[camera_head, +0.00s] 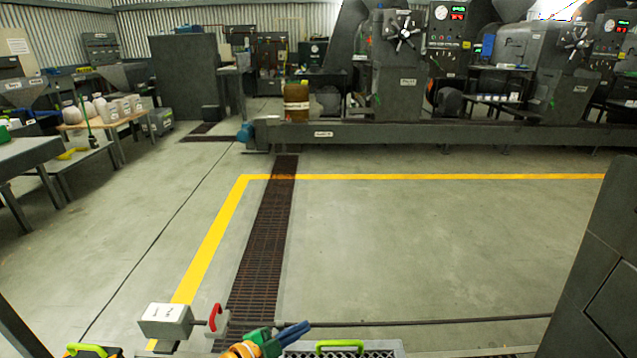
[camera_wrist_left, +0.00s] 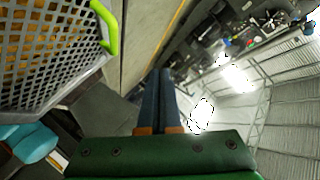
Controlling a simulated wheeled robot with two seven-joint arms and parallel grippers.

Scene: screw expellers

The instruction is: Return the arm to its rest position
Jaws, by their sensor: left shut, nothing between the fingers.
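My left gripper (camera_head: 303,326) is at the bottom of the head view, with green body and blue fingers, low over the near floor. Its fingers lie together and hold nothing. The left wrist view shows the closed blue fingers (camera_wrist_left: 159,75) pointing away from the green palm, with empty space around them. A grey crate with a lime handle (camera_head: 340,345) is close beside the fingers in the head view. The crate (camera_wrist_left: 60,60) also shows at upper left in the wrist view. My right gripper is not visible.
A dark rod (camera_head: 430,322) runs to the right. A dark cabinet (camera_head: 600,270) fills the right edge. Open floor (camera_head: 420,240) lies ahead, before the screw-expeller machines (camera_head: 400,80).

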